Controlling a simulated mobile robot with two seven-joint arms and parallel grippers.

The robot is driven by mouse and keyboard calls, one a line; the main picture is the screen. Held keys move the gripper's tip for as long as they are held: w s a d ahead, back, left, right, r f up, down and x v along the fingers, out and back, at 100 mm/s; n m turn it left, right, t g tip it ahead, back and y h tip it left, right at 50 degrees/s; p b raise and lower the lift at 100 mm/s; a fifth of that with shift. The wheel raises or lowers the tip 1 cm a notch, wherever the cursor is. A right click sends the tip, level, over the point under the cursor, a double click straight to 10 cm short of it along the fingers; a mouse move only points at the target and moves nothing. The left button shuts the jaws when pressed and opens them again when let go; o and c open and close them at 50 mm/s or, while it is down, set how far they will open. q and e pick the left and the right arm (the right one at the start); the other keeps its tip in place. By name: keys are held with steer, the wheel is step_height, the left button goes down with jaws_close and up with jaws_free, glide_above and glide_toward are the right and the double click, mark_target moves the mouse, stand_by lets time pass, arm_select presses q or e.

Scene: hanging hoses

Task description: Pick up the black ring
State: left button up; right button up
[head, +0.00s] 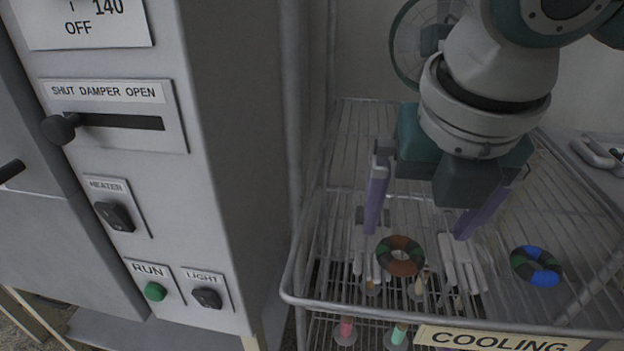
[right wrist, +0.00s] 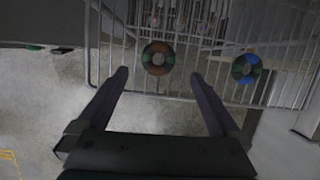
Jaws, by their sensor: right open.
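No plain black ring shows. One ring (head: 402,268) is reddish-brown with dark green and blackish parts, and lies at the front of the wire rack (head: 470,315). A second ring (head: 545,279) is blue with dark green and blackish parts, to its right. My right gripper (head: 415,235) is open and empty, its purple fingers pointing down toward the rack. In the head view the brown ring shows between and just below the fingertips. In the right wrist view the brown ring (right wrist: 148,62) lies beyond the fingertips, apart from them, with the blue ring (right wrist: 245,78) farther right. My left gripper is out of view.
Pale sticks (head: 448,264) lie on the rack near the rings. Small coloured spools (head: 398,335) stand below it. A "COOLING" label (head: 500,340) is on the front edge. A grey control cabinet (head: 240,150) stands close on the left, and a fan (head: 408,45) behind.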

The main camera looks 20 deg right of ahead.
mark_target(399, 258)
steer(key=b+x, duration=0.1)
steer(key=x, duration=0.5)
steer(key=shift+f, duration=0.1)
steer(key=shift+c, duration=0.2)
steer(key=c, duration=1.2)
steer(key=shift+c, duration=0.2)
